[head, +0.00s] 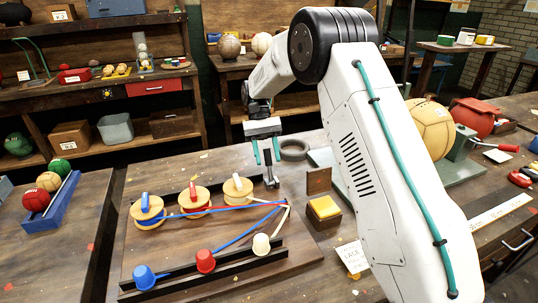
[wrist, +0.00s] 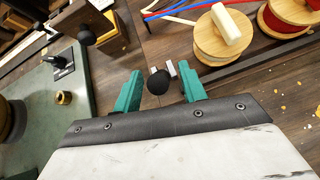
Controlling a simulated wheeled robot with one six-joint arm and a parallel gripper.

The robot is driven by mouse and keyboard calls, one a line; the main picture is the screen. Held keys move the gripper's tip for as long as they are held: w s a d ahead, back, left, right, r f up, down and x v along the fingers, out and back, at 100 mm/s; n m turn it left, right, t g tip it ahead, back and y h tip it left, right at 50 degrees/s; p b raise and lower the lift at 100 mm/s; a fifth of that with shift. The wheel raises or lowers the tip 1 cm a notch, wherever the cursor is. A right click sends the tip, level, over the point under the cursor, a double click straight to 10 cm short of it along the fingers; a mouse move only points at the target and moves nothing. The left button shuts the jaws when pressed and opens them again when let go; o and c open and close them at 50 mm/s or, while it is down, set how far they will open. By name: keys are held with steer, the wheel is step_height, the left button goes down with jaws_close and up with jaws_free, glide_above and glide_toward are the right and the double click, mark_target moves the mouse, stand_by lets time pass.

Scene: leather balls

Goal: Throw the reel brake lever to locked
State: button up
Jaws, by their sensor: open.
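The lever at the far right corner of the reel board (head: 215,262) shows in the head view as a small grey and dark post (head: 271,178). In the wrist view its round black knob (wrist: 158,83) and a bit of grey metal lie between my fingertips. My gripper (head: 267,150) is above it, with teal fingers apart on either side of the knob, and also shows in the wrist view (wrist: 160,88). I cannot tell whether a finger touches it. Three wooden reels stand on the board: blue (head: 147,212), red (head: 194,201) and white (head: 238,190). The lever's base is mostly hidden.
An open wooden box with a yellow pad (head: 324,207) stands right of the board. A dark ring (head: 293,149) lies behind. Another black knob (wrist: 86,37) and a green plate (wrist: 40,105) show in the wrist view. Blue, red and white cups (head: 205,261) line the front.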

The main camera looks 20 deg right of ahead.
mark_target(267, 146)
steer(key=shift+r, duration=0.5)
step_height(267, 146, up, 3)
steer(key=shift+f, duration=0.15)
steer(key=s+r, duration=0.1)
steer(key=s, duration=1.5)
steer(key=shift+s+d+r, duration=0.1)
